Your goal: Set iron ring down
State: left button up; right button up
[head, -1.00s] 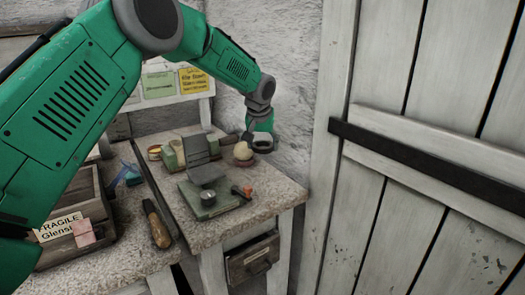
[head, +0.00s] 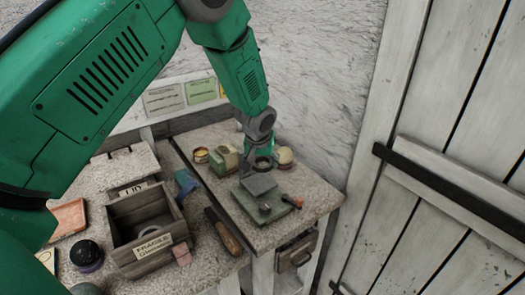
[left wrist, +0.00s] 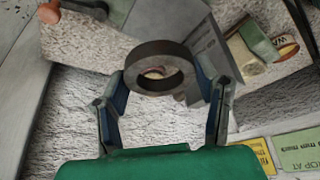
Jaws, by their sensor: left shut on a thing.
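The iron ring (left wrist: 160,48) is a dark, thick ring with an open hole, in the middle of the left wrist view. My left gripper (left wrist: 160,78) is shut on it, with one finger at each side. In the head view my left gripper (head: 262,157) is over the back of the right-hand bench (head: 300,200), behind a tilted grey plate (head: 258,184); the ring is small and dark there. My right gripper is not in view.
A green base (head: 250,208) with an orange-tipped handle (head: 296,201) stands in front of the grey plate. A green-and-cream block (head: 226,160) and a round tin (head: 201,155) are left of the gripper.

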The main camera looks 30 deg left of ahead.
aim_at(259, 180)
pick_arm(q)
jog(key=shift+s+a, duration=0.1)
jog(key=shift+a, duration=0.15)
jog(key=shift+a+f, duration=0.3)
jog(key=shift+a, duration=0.65)
jog(key=shift+d, duration=0.2)
jog(key=shift+d+f, duration=0.2)
jog(key=shift+f, duration=0.1)
jog(key=shift+d+f+b, duration=0.2)
jog(key=shift+f+b, duration=0.35)
jog(key=shift+f, duration=0.2)
jog(key=f, duration=0.1)
jog(key=f+b, duration=0.1)
jog(key=shift+a+f+b, duration=0.2)
jog(key=shift+f+b, duration=0.1)
jog(key=shift+f, duration=0.05)
jog(key=shift+a+f, duration=0.2)
jog(key=shift+f, duration=0.25)
jog(key=shift+d, duration=0.1)
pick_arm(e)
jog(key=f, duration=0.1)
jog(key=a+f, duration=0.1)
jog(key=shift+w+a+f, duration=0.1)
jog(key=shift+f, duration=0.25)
